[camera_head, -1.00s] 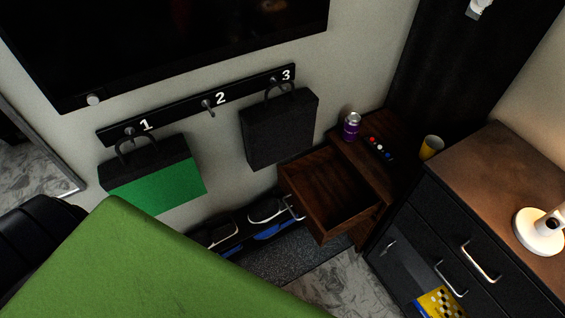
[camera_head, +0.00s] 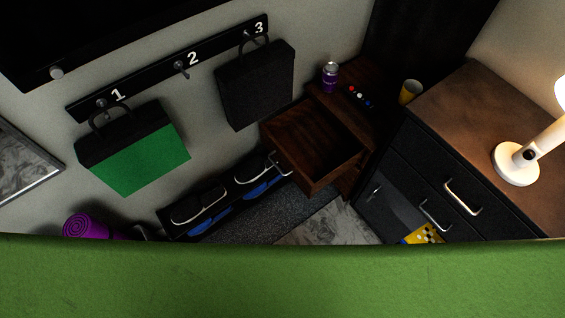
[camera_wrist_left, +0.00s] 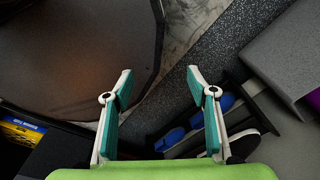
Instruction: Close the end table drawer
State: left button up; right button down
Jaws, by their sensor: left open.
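The dark wooden end table (camera_head: 340,88) stands in the corner in the head view. Its drawer (camera_head: 312,150) is pulled far out toward the lower left and looks empty inside. A metal handle (camera_head: 280,166) is on the drawer front. My left gripper (camera_wrist_left: 158,82) shows only in the left wrist view, its two teal and white fingers spread with nothing between them. In the head view the gripper is hidden or out of frame, so its distance from the drawer cannot be told. My right gripper is in neither view.
A black cabinet (camera_head: 400,180) with a white lamp (camera_head: 516,163) stands right. A black bag (camera_head: 256,85) hangs behind the drawer. A rack (camera_head: 200,208) is below left. My green arm covers the bottom.

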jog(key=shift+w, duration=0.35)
